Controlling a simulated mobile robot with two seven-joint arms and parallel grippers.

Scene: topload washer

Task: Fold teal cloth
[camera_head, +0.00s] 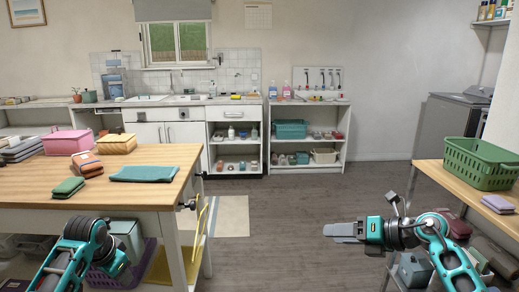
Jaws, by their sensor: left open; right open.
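The teal cloth (144,174) lies as a flat, narrow rectangle on the wooden top of the left table (128,195), near its right part. I cannot tell how many layers it has. My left arm shows at the lower left in front of the table, below the cloth; its fingertips do not show. My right gripper (342,231) is open and empty. It points left over the bare floor, well to the right of the table and away from the cloth.
On the left table stand a pink bin (67,142), a yellow box (117,143), brown folded cloths (87,164), a green folded cloth (67,187) and a grey stack (20,149). A green basket (480,164) stands on the right table. Floor between the tables is clear.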

